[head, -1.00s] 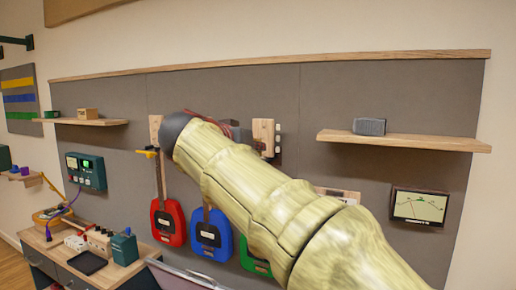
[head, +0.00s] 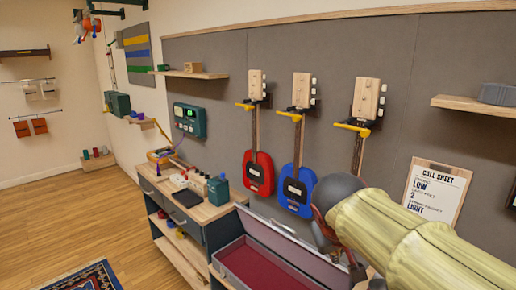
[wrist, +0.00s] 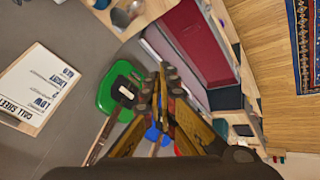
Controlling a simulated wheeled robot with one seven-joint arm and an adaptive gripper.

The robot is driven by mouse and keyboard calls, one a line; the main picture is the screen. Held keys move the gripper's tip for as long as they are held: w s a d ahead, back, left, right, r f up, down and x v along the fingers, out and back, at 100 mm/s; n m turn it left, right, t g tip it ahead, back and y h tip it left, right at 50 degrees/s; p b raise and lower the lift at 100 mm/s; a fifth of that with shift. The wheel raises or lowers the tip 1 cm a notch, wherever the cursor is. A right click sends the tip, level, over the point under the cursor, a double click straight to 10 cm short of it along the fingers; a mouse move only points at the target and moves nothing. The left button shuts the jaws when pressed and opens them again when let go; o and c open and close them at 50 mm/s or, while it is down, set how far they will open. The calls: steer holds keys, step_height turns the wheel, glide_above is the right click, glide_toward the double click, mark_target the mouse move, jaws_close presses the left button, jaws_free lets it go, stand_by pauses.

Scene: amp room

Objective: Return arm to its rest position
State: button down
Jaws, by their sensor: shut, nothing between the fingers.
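My arm (head: 430,240), in a pale yellow sleeve, reaches in from the lower right of the head view. Its dark wrist covers the body of the third guitar. My gripper (wrist: 166,82) is shut and empty in the wrist view, its two fingers together. Behind the fingers in that view are the green guitar (wrist: 119,88) and part of the blue guitar (wrist: 154,134). In the head view, the red guitar (head: 258,175) and blue guitar (head: 297,190) hang on the grey wall panel, apart from my arm.
An open case with red lining (head: 262,268) lies just left of my wrist; it also shows in the wrist view (wrist: 198,45). A call sheet (head: 436,190) hangs above my arm. A wooden bench (head: 200,212) with small gear stands farther left. Open floor (head: 60,215) lies at far left.

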steer(key=s+f+y, duration=0.1)
steer(key=s+f, duration=0.2)
steer(key=s, duration=0.3)
steer(key=s+f+m+y, duration=0.1)
steer(key=s+f, duration=0.2)
steer(key=s, duration=0.4)
steer(key=s+d+f+m, duration=0.1)
steer(key=s+f, duration=0.3)
steer(key=s, duration=0.2)
steer(key=shift+s+g+y, duration=0.2)
steer(key=shift+g+y, duration=0.1)
steer(key=shift+y, duration=0.1)
